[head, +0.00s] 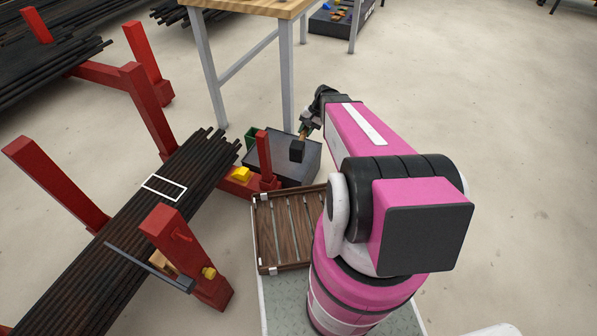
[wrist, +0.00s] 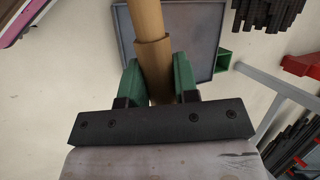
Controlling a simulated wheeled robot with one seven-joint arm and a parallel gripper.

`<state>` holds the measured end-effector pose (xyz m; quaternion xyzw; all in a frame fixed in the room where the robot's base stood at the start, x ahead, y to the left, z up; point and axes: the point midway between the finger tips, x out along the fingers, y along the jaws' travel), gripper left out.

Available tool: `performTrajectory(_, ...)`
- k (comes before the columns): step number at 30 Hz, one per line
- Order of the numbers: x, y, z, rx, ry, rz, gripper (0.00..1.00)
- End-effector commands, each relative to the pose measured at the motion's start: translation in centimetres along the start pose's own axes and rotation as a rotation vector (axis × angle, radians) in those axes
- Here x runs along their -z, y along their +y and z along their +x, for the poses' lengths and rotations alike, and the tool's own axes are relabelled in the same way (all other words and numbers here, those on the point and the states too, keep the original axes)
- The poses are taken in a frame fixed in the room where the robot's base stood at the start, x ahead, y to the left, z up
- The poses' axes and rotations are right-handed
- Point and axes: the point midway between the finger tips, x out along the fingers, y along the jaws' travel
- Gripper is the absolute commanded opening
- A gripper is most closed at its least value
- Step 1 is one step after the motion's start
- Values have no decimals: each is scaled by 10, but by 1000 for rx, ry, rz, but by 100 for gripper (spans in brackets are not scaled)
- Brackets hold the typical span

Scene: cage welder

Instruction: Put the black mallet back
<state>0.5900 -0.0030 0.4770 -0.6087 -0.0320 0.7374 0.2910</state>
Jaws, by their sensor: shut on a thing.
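My gripper (head: 306,127) is shut on the wooden handle of the black mallet. The mallet's dark block head (head: 297,150) hangs below the gripper in the head view, in front of a grey shallow tray (head: 313,160). I cannot tell whether the head touches the tray. In the wrist view, the green fingers of my gripper (wrist: 158,80) clasp the handle (wrist: 148,25) from both sides. The handle runs out of the top of that view, and the mallet head is not seen there. The grey tray (wrist: 206,75) shows behind the handle, with its floor looking empty.
A small green bin (head: 250,137) stands beside the tray. A red rack post (head: 265,158) and a yellow piece (head: 241,174) are close on its left. A wooden slatted tray (head: 262,238) lies nearer me. A table leg (head: 288,95) stands behind. Floor to the right is clear.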

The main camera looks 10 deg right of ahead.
Motion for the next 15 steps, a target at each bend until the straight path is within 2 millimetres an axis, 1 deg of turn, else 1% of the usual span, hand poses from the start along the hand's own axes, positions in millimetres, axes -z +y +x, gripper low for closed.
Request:
performTrajectory(1,10,7,18,5,3,22,0)
performTrajectory(6,26,26,61,16,28,81,0)
performTrajectory(10,34,38,85,22,43,113,0)
performTrajectory(15,39,45,100,26,54,135,0)
